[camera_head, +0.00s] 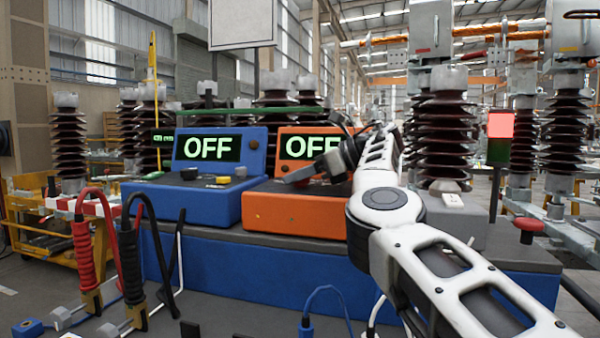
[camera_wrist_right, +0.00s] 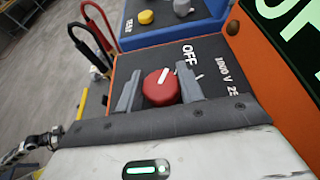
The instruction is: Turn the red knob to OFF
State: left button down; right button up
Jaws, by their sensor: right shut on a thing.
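The red knob (camera_wrist_right: 162,88) sits on the dark sloped panel of the orange box (camera_head: 293,211). Its white pointer line points up and right in the right wrist view, roughly toward the printed OFF label (camera_wrist_right: 189,54). My right gripper (camera_wrist_right: 160,90) is shut on the knob, one finger on each side. In the head view my right gripper (camera_head: 305,174) reaches over the orange box's panel and hides the knob there. The orange box's display (camera_head: 308,147) reads OFF, its right part covered by my arm.
A blue box (camera_head: 185,207) with a yellow knob, a grey knob and its own OFF display stands left of the orange one. Red and black cables (camera_head: 83,255) hang at the left. Ribbed insulators stand behind.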

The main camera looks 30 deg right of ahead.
pick_arm(q)
jog(key=shift+f, duration=0.1)
pick_arm(e)
jog(key=shift+f, duration=0.1)
jog(key=o, duration=1)
jog(key=shift+s+d+r, duration=0.25)
jog(key=shift+s+d, duration=0.05)
jog(key=v, duration=1.4)
jog(key=shift+s+d+r+b, duration=0.1)
jog(key=shift+s+r+b, duration=0.1)
jog(key=shift+b, duration=0.15)
jog(key=shift+s+d, duration=0.2)
pick_arm(q)
jog(key=shift+d+f+g, duration=0.15)
jog(key=shift+f+g, duration=0.15)
jog(key=shift+f, duration=0.45)
jog(key=shift+r, duration=0.15)
